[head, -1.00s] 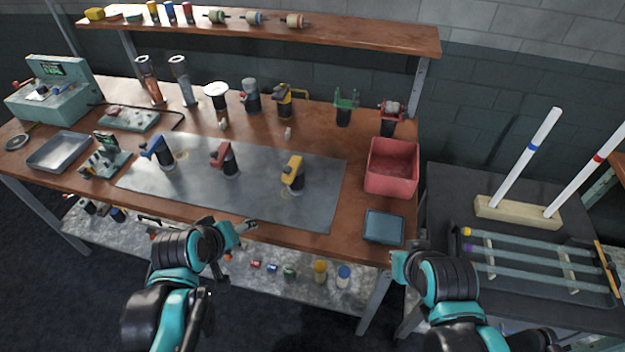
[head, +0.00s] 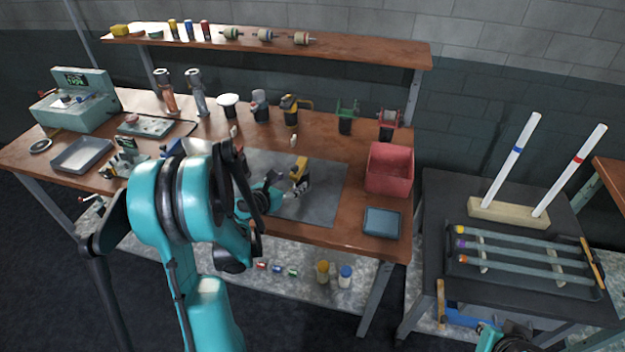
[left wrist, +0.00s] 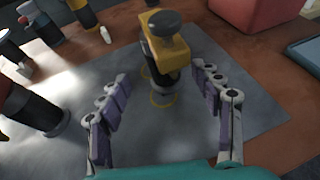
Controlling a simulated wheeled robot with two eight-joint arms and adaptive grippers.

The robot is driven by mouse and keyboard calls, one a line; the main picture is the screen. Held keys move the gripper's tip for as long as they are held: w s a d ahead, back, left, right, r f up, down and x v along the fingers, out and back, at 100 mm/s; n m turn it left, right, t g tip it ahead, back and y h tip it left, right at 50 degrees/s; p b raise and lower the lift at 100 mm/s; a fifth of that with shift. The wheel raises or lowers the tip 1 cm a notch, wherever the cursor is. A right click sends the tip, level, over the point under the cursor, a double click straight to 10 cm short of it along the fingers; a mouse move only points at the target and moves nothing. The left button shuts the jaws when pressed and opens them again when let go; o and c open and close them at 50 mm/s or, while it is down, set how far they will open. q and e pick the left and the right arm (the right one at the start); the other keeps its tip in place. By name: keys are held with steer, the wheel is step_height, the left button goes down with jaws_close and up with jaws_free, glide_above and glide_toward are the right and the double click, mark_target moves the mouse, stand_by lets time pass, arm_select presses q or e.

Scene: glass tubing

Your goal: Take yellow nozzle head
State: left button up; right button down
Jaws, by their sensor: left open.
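The yellow nozzle head (head: 300,168) stands upright on the grey metal mat (head: 322,196) on the workbench. In the left wrist view the yellow nozzle head (left wrist: 168,42) has a dark knob on top and a dark lower body, with a yellow ring at its foot. My left gripper (head: 293,190) is open just in front of it. In the left wrist view the purple-padded fingers (left wrist: 161,78) are spread to both sides, with the nozzle head ahead between them and no clear contact. My right gripper is not seen; only part of that arm shows at the lower right edge.
A dark-bodied head (left wrist: 30,110) stands on the mat left of my left gripper. A red bin (head: 389,170) and a blue tray (head: 381,222) stand to the right. Several tools line the back of the bench. The mat right of the nozzle is clear.

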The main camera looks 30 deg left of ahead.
arm_select(q)
steer(key=shift+x, duration=1.1)
steer(key=x, duration=0.1)
steer(key=b+x, duration=0.1)
steer(key=x, duration=0.1)
steer(key=b+x, duration=0.1)
steer(key=shift+w+d+r, duration=0.2)
steer(key=shift+w+d, duration=0.1)
steer(key=shift+w, duration=0.25)
steer(key=shift+s+a, duration=0.1)
jaws_close()
